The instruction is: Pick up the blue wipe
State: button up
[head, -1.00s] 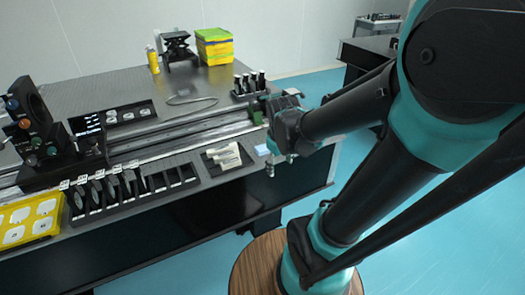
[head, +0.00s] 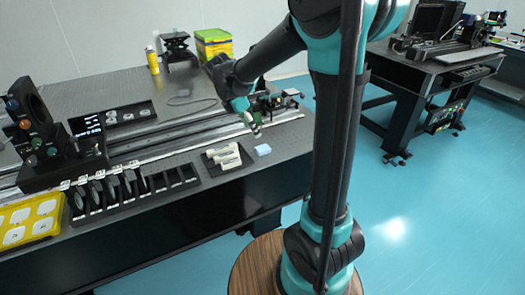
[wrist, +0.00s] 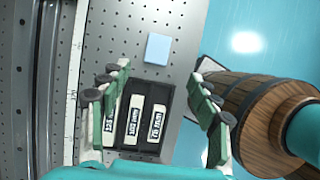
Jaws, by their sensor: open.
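The blue wipe (head: 263,150) is a small light-blue block lying flat on the optical table near its front right edge. In the wrist view the wipe (wrist: 158,49) lies on the perforated top, ahead of my fingers and roughly between their lines. My gripper (head: 256,131) is above the table, just behind and left of the wipe in the head view. In the wrist view my gripper (wrist: 160,85) has its green-sided fingers spread wide with nothing between them. It does not touch the wipe.
A dark tray (wrist: 167,100) with several labelled white pieces sits right beside the wipe, under my gripper. A metal rail (head: 170,135) runs along the table behind. The table's edge is close to the wipe, with floor beyond. A wooden barrel-like base (wrist: 265,110) stands beside the table.

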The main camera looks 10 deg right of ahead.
send_over(263, 148)
jog(key=s+a, duration=0.1)
jog(key=a, duration=0.2)
jog(key=f, duration=0.5)
jog(key=shift+d+f, duration=0.2)
jog(key=shift+f, duration=0.1)
jog(key=shift+x, duration=2.7)
jog(key=shift+w, duration=0.15)
jog(key=c, duration=0.9)
jog(key=shift+r, duration=0.15)
notch_tip(263, 148, up, 20)
